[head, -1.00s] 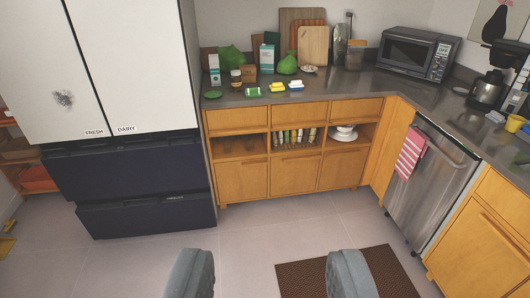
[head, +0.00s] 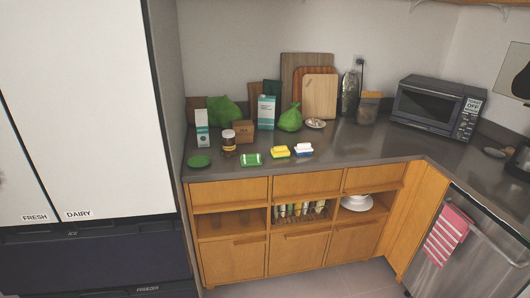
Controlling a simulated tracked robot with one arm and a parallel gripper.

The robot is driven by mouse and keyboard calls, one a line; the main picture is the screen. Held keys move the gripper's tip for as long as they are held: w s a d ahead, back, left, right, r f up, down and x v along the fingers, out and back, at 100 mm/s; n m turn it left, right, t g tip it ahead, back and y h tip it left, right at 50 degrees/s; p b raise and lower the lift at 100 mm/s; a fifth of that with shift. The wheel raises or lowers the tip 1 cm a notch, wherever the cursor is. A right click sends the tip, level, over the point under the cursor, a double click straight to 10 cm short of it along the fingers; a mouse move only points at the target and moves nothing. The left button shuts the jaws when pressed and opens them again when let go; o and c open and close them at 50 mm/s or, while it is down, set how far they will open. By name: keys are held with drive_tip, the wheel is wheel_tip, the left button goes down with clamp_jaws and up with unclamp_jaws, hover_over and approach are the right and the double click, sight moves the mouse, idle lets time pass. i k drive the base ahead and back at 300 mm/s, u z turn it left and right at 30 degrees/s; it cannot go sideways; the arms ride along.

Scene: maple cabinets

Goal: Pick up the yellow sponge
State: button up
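A yellow sponge (head: 280,151) lies near the front edge of the grey counter (head: 360,150). A green-and-white item (head: 251,159) lies to its left, and a blue-and-white item (head: 303,149) lies close to its right. The sponge is in the open, with nothing in front of it. My gripper is not in the current view, and I see nothing of mine near the sponge.
Behind the sponge stand a jar (head: 229,140), cartons (head: 266,112), green bags (head: 290,118) and cutting boards (head: 320,97). A microwave (head: 427,106) is at right. The fridge (head: 70,110) stands at left, beside the counter. Wooden cabinets (head: 235,258) are below.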

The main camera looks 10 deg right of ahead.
sight(277, 151)
drive_tip(key=i, duration=1.25)
drive_tip(key=z, duration=0.3)
drive_tip(key=i, duration=1.7)
drive_tip(key=z, duration=0.15)
